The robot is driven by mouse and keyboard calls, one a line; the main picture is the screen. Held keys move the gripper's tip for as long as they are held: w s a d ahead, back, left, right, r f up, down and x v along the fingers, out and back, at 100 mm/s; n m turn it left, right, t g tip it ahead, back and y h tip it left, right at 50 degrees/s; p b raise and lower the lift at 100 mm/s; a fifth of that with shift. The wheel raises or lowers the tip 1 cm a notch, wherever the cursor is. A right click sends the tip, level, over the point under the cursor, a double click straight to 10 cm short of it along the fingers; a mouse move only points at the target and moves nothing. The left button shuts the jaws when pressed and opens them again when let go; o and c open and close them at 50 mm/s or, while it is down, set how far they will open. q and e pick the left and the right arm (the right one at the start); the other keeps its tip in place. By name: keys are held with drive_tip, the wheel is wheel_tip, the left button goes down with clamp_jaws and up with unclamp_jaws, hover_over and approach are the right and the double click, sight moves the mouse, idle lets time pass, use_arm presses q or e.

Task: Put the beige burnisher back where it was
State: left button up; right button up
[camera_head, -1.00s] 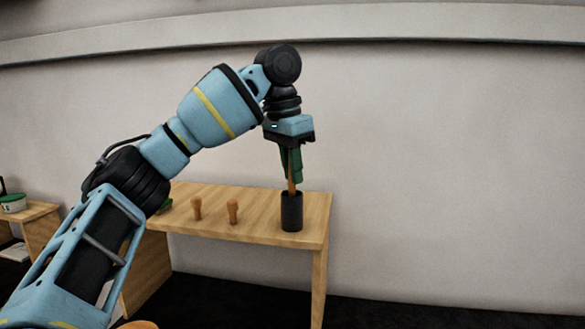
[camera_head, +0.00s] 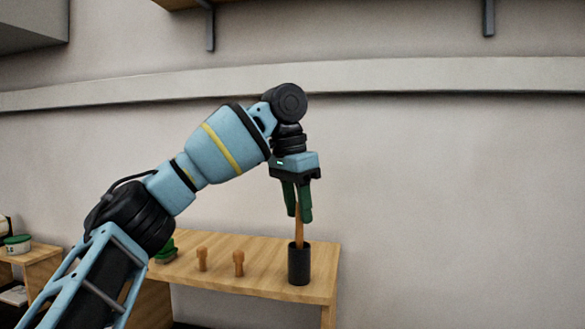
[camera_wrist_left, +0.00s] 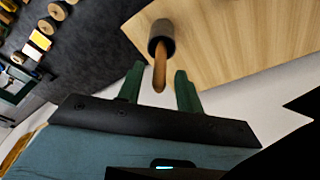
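The beige burnisher, a slim tan-orange stick (camera_head: 299,232), stands nearly upright in a black cylindrical cup (camera_head: 299,268) near the right end of a wooden table. Its lower part is hidden inside the cup. My left gripper (camera_head: 298,214) points down above the cup with its green fingers apart around the burnisher's upper end. In the left wrist view, the burnisher (camera_wrist_left: 160,70) rises from the cup (camera_wrist_left: 161,32) towards the gap between the open fingers (camera_wrist_left: 159,86), with space on both sides. My right gripper is not in view.
Two small wooden pegs (camera_head: 239,263) stand left of the cup on the tabletop (camera_head: 268,254). A green object (camera_head: 165,250) sits further left, partly behind my arm. A side bench with a green-lidded tub (camera_head: 17,243) is at the far left. A shelf hangs high on the wall.

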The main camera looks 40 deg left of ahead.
use_arm(q)
wheel_tip(320, 180, up, 9)
drive_tip(key=s, duration=0.1)
drive_tip(key=shift+s+a, duration=0.2)
drive_tip(key=shift+s, duration=0.05)
idle(0.7)
